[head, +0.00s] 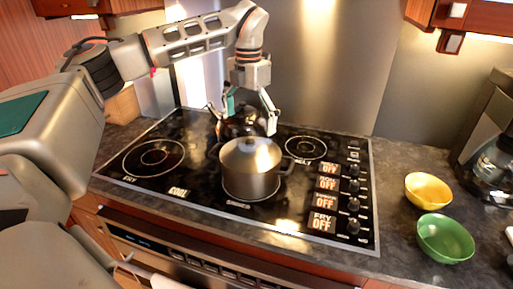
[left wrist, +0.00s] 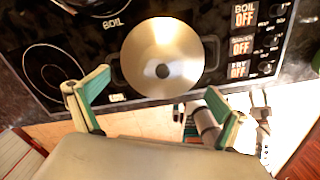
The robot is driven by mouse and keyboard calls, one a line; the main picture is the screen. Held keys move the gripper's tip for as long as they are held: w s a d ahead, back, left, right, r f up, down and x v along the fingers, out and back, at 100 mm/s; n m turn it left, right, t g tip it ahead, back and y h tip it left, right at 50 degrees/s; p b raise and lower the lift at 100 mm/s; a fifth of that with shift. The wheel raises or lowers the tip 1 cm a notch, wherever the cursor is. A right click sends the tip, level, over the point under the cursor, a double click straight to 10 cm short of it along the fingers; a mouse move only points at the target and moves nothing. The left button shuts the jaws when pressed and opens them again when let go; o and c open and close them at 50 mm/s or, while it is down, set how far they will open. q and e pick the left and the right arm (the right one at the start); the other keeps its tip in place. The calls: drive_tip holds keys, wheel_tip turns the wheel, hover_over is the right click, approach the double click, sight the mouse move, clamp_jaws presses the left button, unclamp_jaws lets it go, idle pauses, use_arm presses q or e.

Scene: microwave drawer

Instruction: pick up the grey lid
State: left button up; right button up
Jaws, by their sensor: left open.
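The grey lid (head: 250,155) sits on a metal pot (head: 251,183) on the cooktop. In the left wrist view the round lid (left wrist: 160,50) shows from above with a small dark knob at its middle. My left gripper (head: 249,110) is open and empty. In the head view it appears above and behind the pot, its fingers pointing down and apart from the lid. In the wrist view its two fingers (left wrist: 157,103) lie on either side, below the lid in the picture.
A dark kettle (head: 237,121) stands behind the pot, partly hidden by my gripper. The black cooktop (head: 200,190) has knobs along its right side. A yellow bowl (head: 428,190), a green bowl (head: 445,238) and a coffee maker (head: 490,160) stand on the right counter. Cabinets hang above.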

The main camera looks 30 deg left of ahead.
sight(250, 141)
use_arm(q)
drive_tip(key=f, duration=0.1)
drive_tip(key=s+f, duration=0.1)
drive_tip(key=shift+d+f, duration=0.1)
drive_tip(key=shift+f, duration=0.2)
drive_tip(key=f, duration=0.3)
drive_tip(key=shift+w+d+f+p, duration=0.15)
drive_tip(key=shift+w+f+p, duration=0.05)
drive_tip(key=shift+f+p, duration=0.1)
drive_tip(key=shift+f, duration=0.4)
use_arm(e)
drive_tip(key=shift+s+d+f, duration=0.3)
drive_tip(key=shift+s+f, duration=0.05)
drive_tip(key=shift+s, duration=0.35)
